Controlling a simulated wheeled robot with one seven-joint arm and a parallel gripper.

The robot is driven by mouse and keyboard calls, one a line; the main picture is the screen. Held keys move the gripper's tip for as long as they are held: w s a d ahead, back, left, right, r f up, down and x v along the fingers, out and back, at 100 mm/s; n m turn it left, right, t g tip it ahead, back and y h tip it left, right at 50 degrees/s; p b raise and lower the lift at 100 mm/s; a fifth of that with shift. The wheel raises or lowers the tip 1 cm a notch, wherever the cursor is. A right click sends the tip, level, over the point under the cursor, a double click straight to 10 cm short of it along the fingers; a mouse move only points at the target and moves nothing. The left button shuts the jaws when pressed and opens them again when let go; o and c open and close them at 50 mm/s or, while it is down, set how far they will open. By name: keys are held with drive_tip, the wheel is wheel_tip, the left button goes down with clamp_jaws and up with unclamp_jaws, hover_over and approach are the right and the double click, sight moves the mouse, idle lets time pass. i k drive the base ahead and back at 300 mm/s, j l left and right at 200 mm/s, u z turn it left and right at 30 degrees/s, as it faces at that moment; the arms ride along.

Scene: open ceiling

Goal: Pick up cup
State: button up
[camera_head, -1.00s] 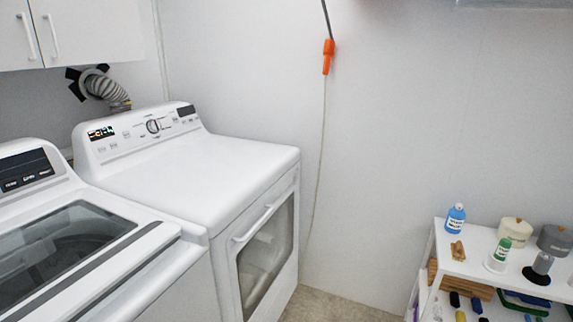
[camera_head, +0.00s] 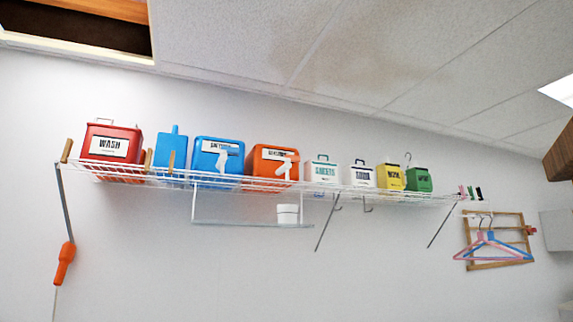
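A small white cup-like container (camera_head: 287,215) stands at the lower rail under the wire shelf, near the middle of the head view. It is small in the picture, so I cannot tell for certain that it is the cup. No other cup is plain to see. My gripper is not in view.
A white wire shelf (camera_head: 330,188) runs along the wall with a red wash box (camera_head: 108,146), blue, orange, white, yellow and green boxes on it. An orange handle (camera_head: 65,264) hangs at left. Hangers (camera_head: 490,247) hang at right. The ceiling has an opening at top left.

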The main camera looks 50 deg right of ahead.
sight(288, 214)
drive_tip(key=z, duration=2.35)
drive_tip(key=u, duration=1.4)
drive_tip(key=i+l+u, duration=0.1)
drive_tip(key=l, duration=0.25)
drive_tip(key=i+l, duration=0.25)
drive_tip(key=l, duration=0.15)
drive_tip(key=i+l+u, duration=0.15)
drive_tip(key=l, duration=0.2)
drive_tip(key=i+u, duration=0.1)
drive_tip(key=u, duration=1.2)
